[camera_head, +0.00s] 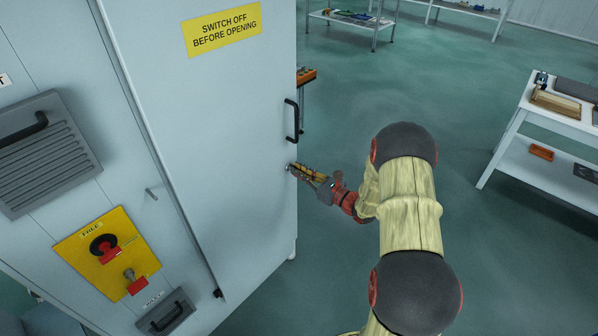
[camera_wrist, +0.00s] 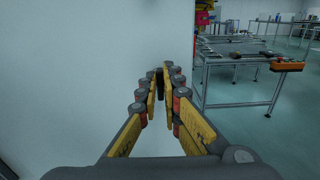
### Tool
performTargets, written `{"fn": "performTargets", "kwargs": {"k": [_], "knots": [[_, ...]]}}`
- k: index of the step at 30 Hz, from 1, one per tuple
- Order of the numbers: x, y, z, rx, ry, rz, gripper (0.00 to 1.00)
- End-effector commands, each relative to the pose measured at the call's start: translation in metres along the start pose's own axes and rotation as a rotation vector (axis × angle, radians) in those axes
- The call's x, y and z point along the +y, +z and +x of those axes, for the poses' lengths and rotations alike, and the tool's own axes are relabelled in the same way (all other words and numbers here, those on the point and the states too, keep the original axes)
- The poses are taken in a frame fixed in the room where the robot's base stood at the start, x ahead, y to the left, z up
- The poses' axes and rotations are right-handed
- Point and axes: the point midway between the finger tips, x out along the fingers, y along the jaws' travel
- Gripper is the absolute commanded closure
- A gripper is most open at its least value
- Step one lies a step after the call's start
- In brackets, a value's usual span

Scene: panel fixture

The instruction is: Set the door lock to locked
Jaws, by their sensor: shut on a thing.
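The grey cabinet door (camera_head: 215,150) bears a yellow sign and a black pull handle (camera_head: 292,120) near its right edge. The door lock (camera_head: 289,168) is a small metallic fitting just below this handle; the fingertips mostly cover it and its setting cannot be read. My gripper (camera_head: 294,170) reaches it from the right and is shut on it. In the wrist view, the yellow-padded fingers of my gripper (camera_wrist: 161,76) converge against the pale door face (camera_wrist: 90,70). A small dark piece shows between the tips; the rest of the lock is hidden.
A yellow switch plate (camera_head: 108,253) with red parts, marked FREE, and grey handled panels (camera_head: 45,150) are on the cabinet at left. A white table (camera_head: 545,125) with trays stands at right. Metal benches (camera_wrist: 240,75) stand behind. Open floor lies beyond my arm.

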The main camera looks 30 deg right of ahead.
Motion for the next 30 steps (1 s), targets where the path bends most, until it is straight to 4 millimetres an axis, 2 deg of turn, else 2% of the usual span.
{"fn": "performTargets", "kwargs": {"k": [11, 30], "knots": [[-0.0020, 0.0021, -0.0003, 0.002, -0.001, 0.190, 1.00], [-0.0080, -0.0011, -0.0003, 0.001, -0.001, 0.792, 1.00]]}}
